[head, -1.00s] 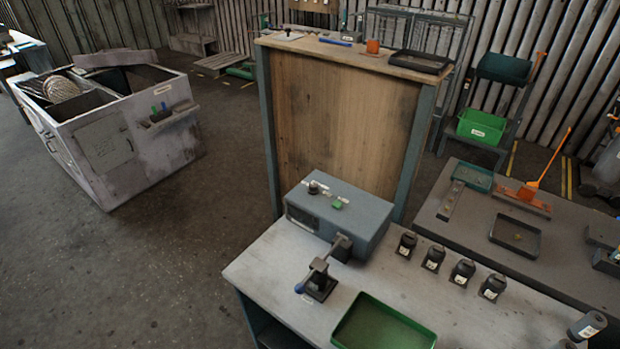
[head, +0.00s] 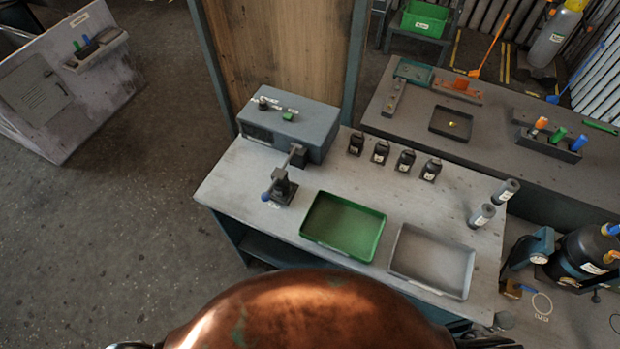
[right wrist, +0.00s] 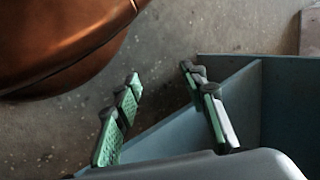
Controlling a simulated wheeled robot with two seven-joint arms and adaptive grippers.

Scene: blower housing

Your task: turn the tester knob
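The tester is a blue-grey box (head: 300,128) at the back left of the grey workbench in the head view. A small black tester knob (head: 264,103) stands on its top, toward the left, with a green button (head: 288,115) beside it and white labels near both. The knob's exact angle is too small to read. My right gripper (right wrist: 162,80) shows in the right wrist view, its two green-padded fingers apart with nothing between them. It is away from the tester, which that view does not show. My left gripper is not in view.
In front of the tester stands a blue-tipped lever fixture (head: 281,188). A green tray (head: 343,259) and a grey tray (head: 433,293) lie to its right. Several black labelled parts (head: 380,152) line the back edge. Two grey cylinders (head: 482,216) stand at right.

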